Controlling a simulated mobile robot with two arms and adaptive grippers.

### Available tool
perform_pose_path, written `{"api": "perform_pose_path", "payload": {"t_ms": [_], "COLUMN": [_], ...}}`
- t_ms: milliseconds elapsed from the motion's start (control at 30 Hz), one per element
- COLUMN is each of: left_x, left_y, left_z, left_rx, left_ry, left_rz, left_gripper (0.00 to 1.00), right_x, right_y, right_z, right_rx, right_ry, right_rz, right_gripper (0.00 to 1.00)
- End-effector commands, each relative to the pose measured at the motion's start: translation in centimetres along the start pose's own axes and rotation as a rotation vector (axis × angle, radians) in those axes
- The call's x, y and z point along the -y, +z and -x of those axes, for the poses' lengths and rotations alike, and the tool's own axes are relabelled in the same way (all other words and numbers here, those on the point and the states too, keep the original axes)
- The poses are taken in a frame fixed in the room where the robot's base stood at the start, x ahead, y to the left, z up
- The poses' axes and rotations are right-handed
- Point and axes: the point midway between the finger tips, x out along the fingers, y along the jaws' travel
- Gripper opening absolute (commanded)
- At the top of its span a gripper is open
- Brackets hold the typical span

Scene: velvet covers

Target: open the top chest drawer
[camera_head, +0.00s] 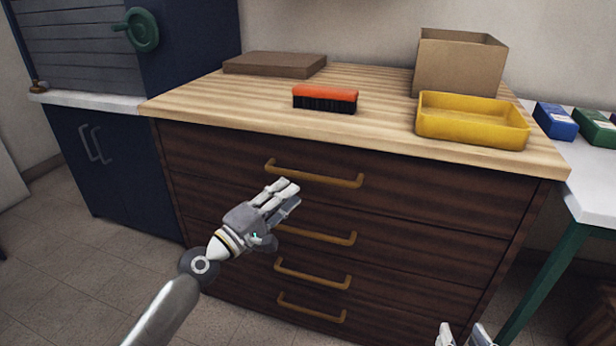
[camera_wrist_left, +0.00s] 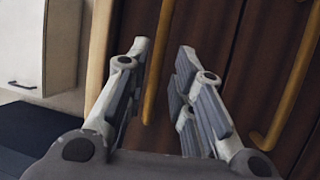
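The chest is dark brown wood with several drawers, and its top drawer (camera_head: 400,192) is shut. A tan bar handle (camera_head: 314,176) runs across the top drawer. My left gripper (camera_head: 290,187) is just below and in front of this handle. In the left wrist view my left gripper (camera_wrist_left: 165,50) is open, with a handle (camera_wrist_left: 158,65) showing beyond and between its fingers; contact cannot be told. My right gripper (camera_head: 462,335) shows only its fingertips at the bottom edge, apart from each other, low before the chest's right side.
On the chest top are a brown flat box (camera_head: 275,64), a red-orange brush (camera_head: 325,98), a yellow tray (camera_head: 470,133) and an open cardboard box (camera_head: 458,65). A blue cabinet (camera_head: 110,165) stands left, a white table (camera_head: 592,185) right. Floor in front is clear.

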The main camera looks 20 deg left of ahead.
Motion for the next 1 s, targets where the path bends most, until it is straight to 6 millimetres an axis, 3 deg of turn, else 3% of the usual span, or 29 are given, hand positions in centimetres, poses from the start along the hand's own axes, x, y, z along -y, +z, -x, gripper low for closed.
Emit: {"api": "perform_pose_path", "payload": {"t_ms": [200,433,867,1000], "left_x": [-0.1,0.1,0.1,0.1], "left_y": [-0.1,-0.1,0.0,0.0], "left_z": [-4.1,-7.1,-8.0,-8.0], "left_rx": [-0.001,-0.002,-0.001,-0.001], "left_ry": [0.002,0.000,-0.002,-0.002], "left_rz": [0.001,0.000,-0.001,-0.001], "left_gripper": [0.23,0.23,0.23,0.07], "right_x": [-0.3,-0.3,-0.3,-0.3], "right_y": [1.9,2.3,2.2,2.2], "right_z": [0.4,0.5,0.4,0.4], "right_rx": [0.107,0.122,0.116,0.116], "right_ry": [0.006,0.007,0.007,0.007], "right_rz": [0.001,0.001,0.001,0.001], "right_gripper": [0.40,0.40,0.40,0.40]}}
